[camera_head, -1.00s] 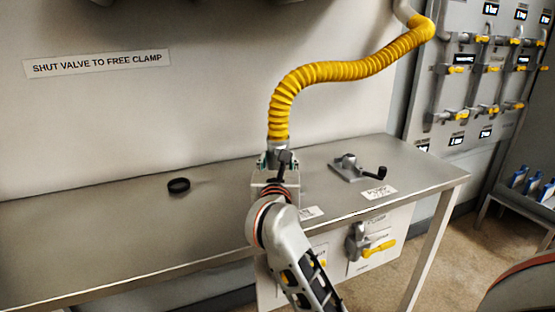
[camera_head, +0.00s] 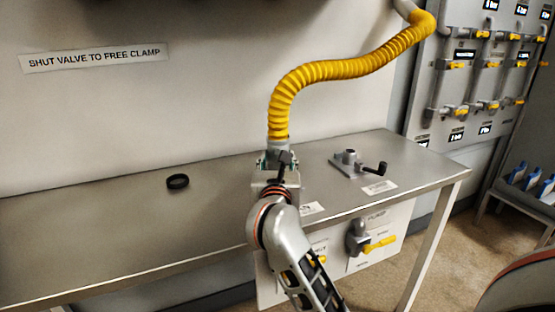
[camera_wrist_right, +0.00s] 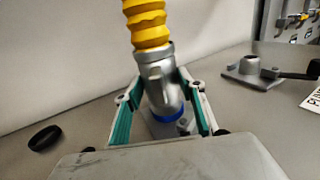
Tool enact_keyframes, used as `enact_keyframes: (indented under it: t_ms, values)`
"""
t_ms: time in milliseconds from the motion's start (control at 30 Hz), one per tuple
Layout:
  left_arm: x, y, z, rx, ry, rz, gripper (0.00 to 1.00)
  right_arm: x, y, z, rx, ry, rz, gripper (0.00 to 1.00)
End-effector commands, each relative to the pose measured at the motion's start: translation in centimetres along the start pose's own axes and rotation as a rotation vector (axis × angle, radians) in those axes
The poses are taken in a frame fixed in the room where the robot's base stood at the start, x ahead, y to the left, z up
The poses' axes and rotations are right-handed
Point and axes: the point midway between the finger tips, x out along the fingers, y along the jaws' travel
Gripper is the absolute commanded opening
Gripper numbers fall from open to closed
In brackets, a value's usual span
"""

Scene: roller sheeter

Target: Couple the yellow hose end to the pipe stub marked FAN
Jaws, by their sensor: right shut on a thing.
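The yellow hose (camera_head: 318,72) arches down to a grey hose end (camera_head: 278,148), which also shows in the right wrist view (camera_wrist_right: 157,75). My right gripper (camera_wrist_right: 160,108) is shut on this grey end, its teal pads on either side. The hose end stands slightly tilted over a near stub with a blue ring (camera_wrist_right: 168,117) and a grey base; I cannot tell if it is fully seated. A second, bare pipe stub (camera_head: 349,160) with a black-knobbed lever (camera_head: 376,168) stands to the right. The labels by the stubs are too blurred to read. My left gripper is not in view.
A loose black ring (camera_head: 177,181) lies on the grey bench (camera_head: 110,222), left of the hose end. Yellow-handled valves (camera_head: 378,243) sit on a panel below the bench's front edge. A wall sign (camera_head: 95,60) reads "SHUT VALVE TO FREE CLAMP". The left of the bench is mostly clear.

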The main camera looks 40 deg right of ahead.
Motion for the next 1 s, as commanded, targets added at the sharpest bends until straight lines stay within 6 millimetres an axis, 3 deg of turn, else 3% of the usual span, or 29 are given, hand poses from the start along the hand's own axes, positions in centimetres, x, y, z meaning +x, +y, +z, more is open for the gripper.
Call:
enact_keyframes:
  t_ms: [233,267,300,567,733,1000]
  values:
    - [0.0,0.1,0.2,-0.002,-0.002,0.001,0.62,0.0,0.0,-0.2,-0.001,-0.004,0.000,0.02]
    - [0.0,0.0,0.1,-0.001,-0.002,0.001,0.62,0.0,0.0,-0.2,-0.001,-0.004,0.000,0.47]
    - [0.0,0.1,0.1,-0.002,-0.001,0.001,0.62,0.0,0.0,-0.1,0.000,-0.004,0.000,0.57]
    - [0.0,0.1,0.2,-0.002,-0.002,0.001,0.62,0.0,0.0,-0.3,-0.001,-0.001,0.000,0.59]
    - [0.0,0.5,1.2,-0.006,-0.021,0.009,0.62,-0.4,0.1,-0.6,-0.001,0.004,0.001,0.59]
    - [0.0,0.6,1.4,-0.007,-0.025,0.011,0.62,-3.8,0.1,-0.7,-0.001,0.003,0.002,0.59]
